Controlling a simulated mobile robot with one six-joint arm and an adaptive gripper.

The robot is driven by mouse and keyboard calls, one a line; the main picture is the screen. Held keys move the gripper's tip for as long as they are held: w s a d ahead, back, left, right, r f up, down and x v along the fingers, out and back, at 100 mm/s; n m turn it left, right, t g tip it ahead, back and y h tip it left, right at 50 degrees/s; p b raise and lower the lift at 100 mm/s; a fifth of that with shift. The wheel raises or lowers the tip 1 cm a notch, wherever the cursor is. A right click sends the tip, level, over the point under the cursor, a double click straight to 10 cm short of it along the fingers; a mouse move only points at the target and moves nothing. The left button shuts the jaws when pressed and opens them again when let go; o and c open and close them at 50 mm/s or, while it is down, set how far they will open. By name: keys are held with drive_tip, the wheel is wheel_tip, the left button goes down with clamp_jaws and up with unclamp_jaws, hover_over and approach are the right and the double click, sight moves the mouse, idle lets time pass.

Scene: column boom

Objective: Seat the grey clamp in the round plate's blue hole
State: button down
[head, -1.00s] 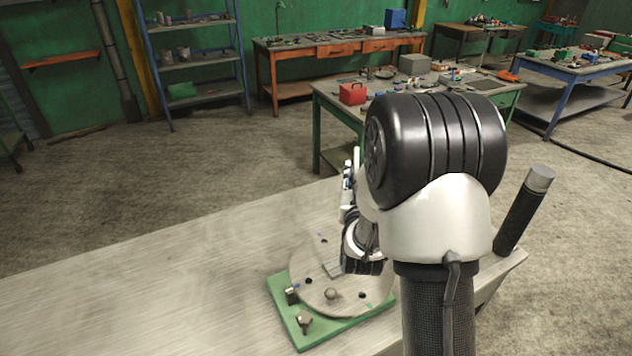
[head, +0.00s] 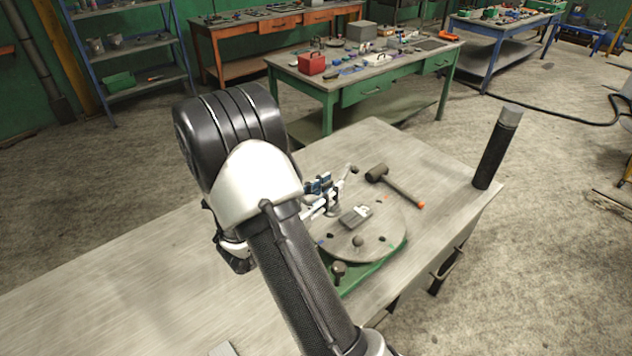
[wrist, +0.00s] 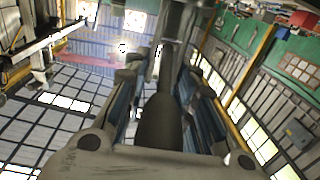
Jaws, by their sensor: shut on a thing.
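The round grey plate (head: 345,250) lies on a green base (head: 378,272) on the pale bench. It has several dark holes, a round knob (head: 358,241) and a flat grey block with a white part (head: 356,214). Small colour marks sit by the holes; a dark hole (head: 330,236) is at the left, but its blue mark is hard to make out. My gripper (head: 320,190) is above the plate's far left side. In the wrist view, its blue-lined fingers are shut on the grey clamp (wrist: 160,122), whose stem points away. The clamp appears apart from the plate.
A mallet (head: 400,188) with an orange end lies behind the plate. A dark upright post (head: 497,148) stands at the bench's right edge. The bench's left part (head: 110,270) is clear. A green table (head: 370,85) with a red box stands beyond.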

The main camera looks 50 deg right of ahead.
drive_tip(key=shift+s+d+f+b, duration=0.1)
drive_tip(key=shift+d+f+b, duration=0.05)
drive_tip(key=shift+f+b, duration=0.4)
wheel_tip(320, 180, down, 5)
drive_tip(key=b, duration=0.3)
drive_tip(key=shift+r, duration=0.15)
drive_tip(key=shift+f+b, duration=0.2)
drive_tip(key=shift+b, duration=0.1)
drive_tip(key=shift+f+b, duration=1.65)
drive_tip(key=shift+f, duration=0.5)
drive_tip(key=c, duration=1.6)
unclamp_jaws()
drive_tip(key=shift+r, duration=0.15)
